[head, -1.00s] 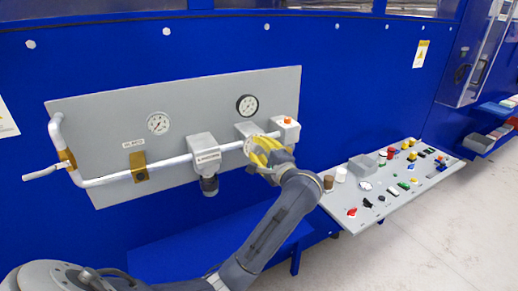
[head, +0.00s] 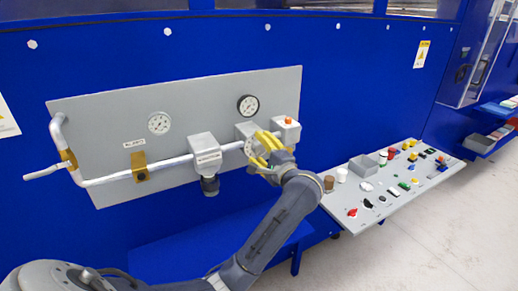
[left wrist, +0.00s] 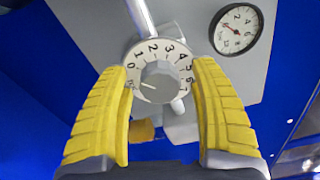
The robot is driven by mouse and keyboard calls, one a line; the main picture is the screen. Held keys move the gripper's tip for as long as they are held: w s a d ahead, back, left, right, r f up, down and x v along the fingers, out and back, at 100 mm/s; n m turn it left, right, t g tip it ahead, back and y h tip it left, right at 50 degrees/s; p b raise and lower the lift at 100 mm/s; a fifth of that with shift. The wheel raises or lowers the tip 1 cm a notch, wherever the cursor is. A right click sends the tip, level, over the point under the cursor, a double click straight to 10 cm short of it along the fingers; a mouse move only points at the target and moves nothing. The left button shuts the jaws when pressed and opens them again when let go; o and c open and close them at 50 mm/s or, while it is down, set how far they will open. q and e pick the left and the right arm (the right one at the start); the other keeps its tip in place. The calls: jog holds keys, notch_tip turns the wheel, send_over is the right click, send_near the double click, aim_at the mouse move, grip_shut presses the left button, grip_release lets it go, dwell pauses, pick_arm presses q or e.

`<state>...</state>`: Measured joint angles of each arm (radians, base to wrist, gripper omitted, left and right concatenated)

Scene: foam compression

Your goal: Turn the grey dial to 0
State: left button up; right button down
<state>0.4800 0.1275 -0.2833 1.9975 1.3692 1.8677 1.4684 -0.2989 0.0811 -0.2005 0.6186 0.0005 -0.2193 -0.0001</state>
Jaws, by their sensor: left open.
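The grey dial (left wrist: 160,87) sits on a white ring with numbers, on the pipe panel. My left gripper (left wrist: 160,68) is open, with one yellow finger on each side of the dial and a visible gap to the grey knob. In the head view the left gripper (head: 268,145) is at the panel's right part and hides most of the dial. My right gripper does not show.
A gauge (head: 247,105) is above the dial, and another gauge (head: 159,123) is further left. A grey box (head: 205,152) on the white pipe (head: 110,180) stands left of the gripper.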

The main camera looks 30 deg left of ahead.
pick_arm(q)
jog(key=v, duration=1.2)
jog(key=shift+a+r, duration=0.1)
